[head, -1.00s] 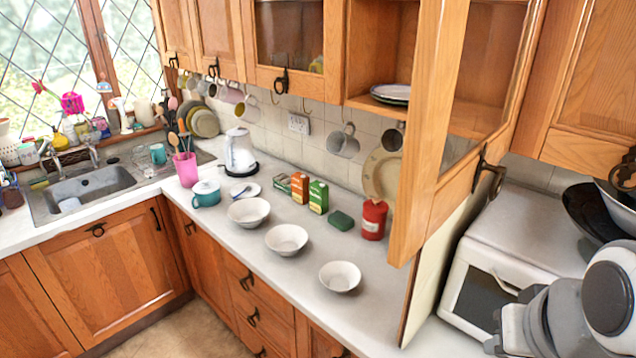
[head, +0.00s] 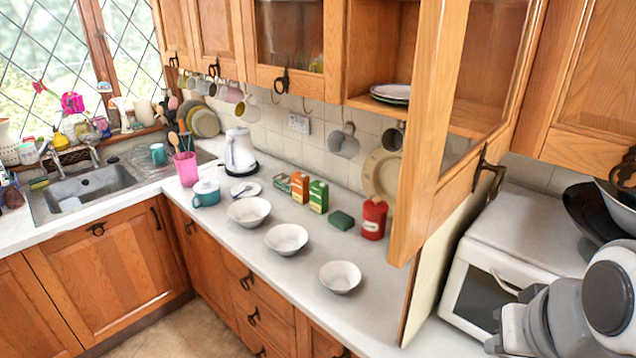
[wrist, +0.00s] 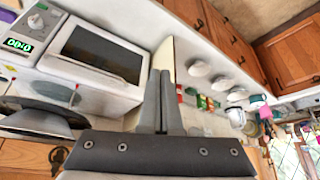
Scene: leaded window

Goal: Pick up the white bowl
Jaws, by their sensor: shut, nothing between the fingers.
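Three white bowls stand in a row on the white counter (head: 385,309): a near bowl (head: 340,277), a middle bowl (head: 286,239) and a far bowl (head: 248,211). All three look empty and upright. The bowls also show small in the wrist view, the nearest being this bowl (wrist: 199,68).
An open cabinet door (head: 430,130) hangs over the counter, right of the near bowl. A white microwave (head: 480,290) stands to its right.

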